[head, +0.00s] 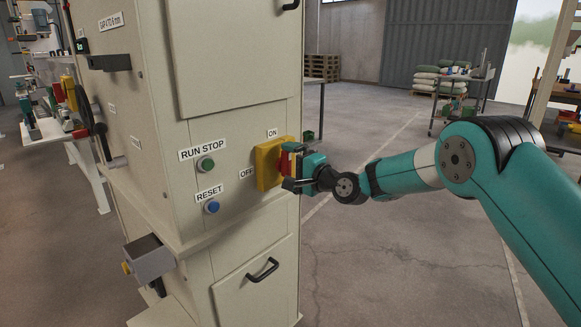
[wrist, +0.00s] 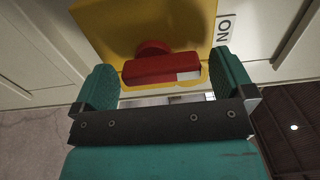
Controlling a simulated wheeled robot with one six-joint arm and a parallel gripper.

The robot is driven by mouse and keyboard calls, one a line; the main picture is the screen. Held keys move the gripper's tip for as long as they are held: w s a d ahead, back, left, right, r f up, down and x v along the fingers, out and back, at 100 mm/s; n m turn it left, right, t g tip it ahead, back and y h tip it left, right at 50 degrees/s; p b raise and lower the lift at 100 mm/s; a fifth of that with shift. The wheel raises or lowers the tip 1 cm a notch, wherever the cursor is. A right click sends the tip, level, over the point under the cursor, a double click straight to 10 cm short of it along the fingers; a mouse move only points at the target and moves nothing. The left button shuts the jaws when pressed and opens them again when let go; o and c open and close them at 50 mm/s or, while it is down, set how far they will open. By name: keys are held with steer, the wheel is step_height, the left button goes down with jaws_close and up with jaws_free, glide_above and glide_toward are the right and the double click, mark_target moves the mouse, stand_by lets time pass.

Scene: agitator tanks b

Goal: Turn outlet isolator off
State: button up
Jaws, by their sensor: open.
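The outlet isolator is a yellow plate (head: 266,167) with a red handle (head: 285,160) on the cream cabinet's face. An ON label (head: 272,133) is above it and an OFF label (head: 246,173) is at its left. In the wrist view the red handle (wrist: 160,71) lies across the yellow plate (wrist: 140,22), its white-marked end on the side of the ON label (wrist: 224,28). My gripper (head: 294,167) is open in front of the handle. In the wrist view its fingers (wrist: 163,72) stand beside the handle's two ends; contact cannot be told.
Left of the isolator are a green RUN STOP button (head: 205,164) and a blue RESET button (head: 212,207). A black door handle (head: 262,270) is below. A grey box (head: 149,260) juts from the cabinet's left. Open concrete floor lies to the right, with a trolley (head: 465,100) farther back.

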steer(key=shift+a, duration=0.2)
steer(key=shift+c, duration=0.2)
steer(key=c, duration=0.8)
